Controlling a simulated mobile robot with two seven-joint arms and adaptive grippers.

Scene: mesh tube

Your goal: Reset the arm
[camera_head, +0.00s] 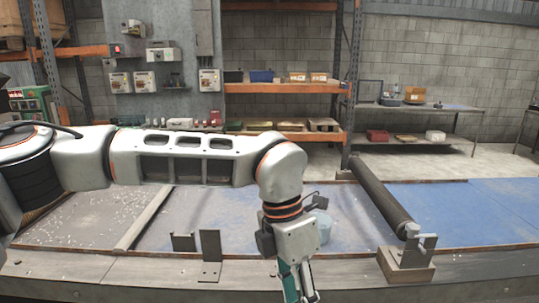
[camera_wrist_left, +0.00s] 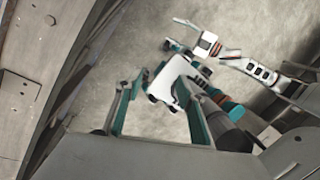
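My left arm comes in from the left in the head view and bends down at the elbow. My left gripper (camera_head: 299,296) points down near the bottom edge of that view. In the left wrist view my left gripper (camera_wrist_left: 162,76) has its teal fingers apart, with no object clearly held between them. My right arm is not in the head view. White, teal and dark parts that look like my own show beyond the fingers in the wrist view, but I cannot make out the state of my right gripper there.
A bench (camera_head: 345,272) with grey and blue surfaces spans the front. A long dark tube (camera_head: 378,193) runs across it to a stand (camera_head: 406,263). Two metal brackets (camera_head: 209,258) and a pale bucket (camera_head: 323,226) are near my wrist. Shelves (camera_head: 285,87) stand behind.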

